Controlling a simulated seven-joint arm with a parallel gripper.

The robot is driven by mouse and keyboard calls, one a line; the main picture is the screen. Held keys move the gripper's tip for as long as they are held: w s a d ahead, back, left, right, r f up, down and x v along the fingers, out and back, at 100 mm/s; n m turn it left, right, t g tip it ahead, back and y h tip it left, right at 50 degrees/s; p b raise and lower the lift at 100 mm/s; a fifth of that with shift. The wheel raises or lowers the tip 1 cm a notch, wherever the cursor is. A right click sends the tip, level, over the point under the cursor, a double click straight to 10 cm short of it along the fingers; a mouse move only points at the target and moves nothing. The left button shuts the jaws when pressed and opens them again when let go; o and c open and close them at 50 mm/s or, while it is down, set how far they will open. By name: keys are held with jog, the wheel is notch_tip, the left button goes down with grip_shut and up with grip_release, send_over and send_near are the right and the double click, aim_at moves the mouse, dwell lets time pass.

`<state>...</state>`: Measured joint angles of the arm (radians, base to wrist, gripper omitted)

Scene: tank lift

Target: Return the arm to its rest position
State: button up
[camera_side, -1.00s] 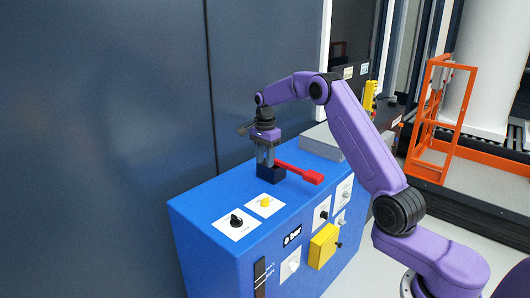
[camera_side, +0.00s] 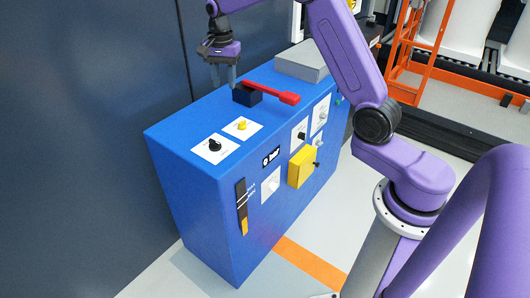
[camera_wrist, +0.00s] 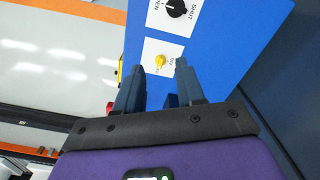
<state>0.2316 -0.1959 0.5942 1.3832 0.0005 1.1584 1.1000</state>
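My gripper (camera_side: 223,84) is above the blue cabinet (camera_side: 185,125), left of the black block and its red lever. Its two fingers look apart with nothing between them; the wrist view shows the open gap of my gripper (camera_wrist: 158,72). The red lever (camera_side: 272,93) runs from the black block (camera_side: 246,96) on the cabinet's top. My purple arm is still bent and reaches over the cabinet. In the wrist view the black block is mostly hidden by the fingers.
A yellow knob (camera_side: 242,125) and a black knob (camera_side: 214,145) stand on the cabinet's top. A grey box (camera_side: 303,62) sits at its far end. A yellow box (camera_side: 302,166) juts from the front. A dark wall (camera_side: 80,120) rises close behind. An orange frame (camera_side: 414,50) stands right.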

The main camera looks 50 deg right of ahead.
jog(key=s+a+r+n, duration=0.2)
jog(key=s+a+n, duration=0.45)
jog(key=s, duration=0.25)
jog(key=s+a+r+n, duration=0.1)
jog(key=s+a+n, duration=0.55)
jog(key=s, duration=0.35)
jog(key=s+d+f+n, duration=0.1)
jog(key=s+n, duration=0.5)
jog(key=s, duration=0.5)
jog(key=s+d+f+n, duration=0.1)
jog(key=s+d+n, duration=0.1)
jog(key=s+n, duration=0.4)
jog(key=s, duration=0.5)
jog(key=shift+f+n, duration=0.25)
jog(key=shift+n, duration=0.05)
